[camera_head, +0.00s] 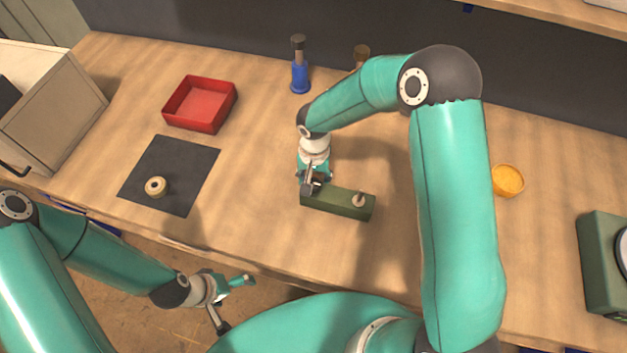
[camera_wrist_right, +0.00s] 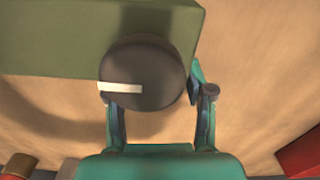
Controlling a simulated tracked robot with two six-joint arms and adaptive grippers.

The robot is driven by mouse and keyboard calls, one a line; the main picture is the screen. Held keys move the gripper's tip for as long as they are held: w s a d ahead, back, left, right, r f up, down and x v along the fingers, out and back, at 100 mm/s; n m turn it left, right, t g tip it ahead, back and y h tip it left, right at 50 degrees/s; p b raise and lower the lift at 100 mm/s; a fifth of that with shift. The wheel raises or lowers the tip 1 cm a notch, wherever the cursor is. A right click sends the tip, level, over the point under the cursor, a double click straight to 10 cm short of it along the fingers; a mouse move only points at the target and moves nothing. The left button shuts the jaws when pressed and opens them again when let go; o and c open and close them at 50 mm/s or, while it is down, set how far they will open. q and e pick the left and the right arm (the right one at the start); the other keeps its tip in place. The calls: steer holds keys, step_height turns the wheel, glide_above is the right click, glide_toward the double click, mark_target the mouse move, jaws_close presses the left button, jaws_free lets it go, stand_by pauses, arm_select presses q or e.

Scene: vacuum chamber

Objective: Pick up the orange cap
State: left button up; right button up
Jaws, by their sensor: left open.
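The orange cap (camera_head: 507,180) appears as a round, shallow orange piece on the table, right of my right arm in the head view. No gripper is near it. My left gripper (camera_head: 234,302) is open and empty, low at the table's front side. My right gripper (camera_head: 310,186) is at the left end of a green block (camera_head: 340,204). In the right wrist view its fingers (camera_wrist_right: 160,100) lie on either side of a dark round knob (camera_wrist_right: 150,68) with a white mark. I cannot tell whether they press on it.
A red tray (camera_head: 166,112) and a dark mat (camera_head: 187,150) with a pale ring (camera_head: 155,186) lie on the left. A blue bottle-like piece (camera_head: 299,76) stands at the back. A green device (camera_head: 601,270) stands at the right edge. Table around the cap is clear.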

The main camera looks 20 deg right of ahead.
steer(key=c, duration=0.4)
steer(key=shift+c, duration=0.2)
steer(key=shift+r, duration=0.1)
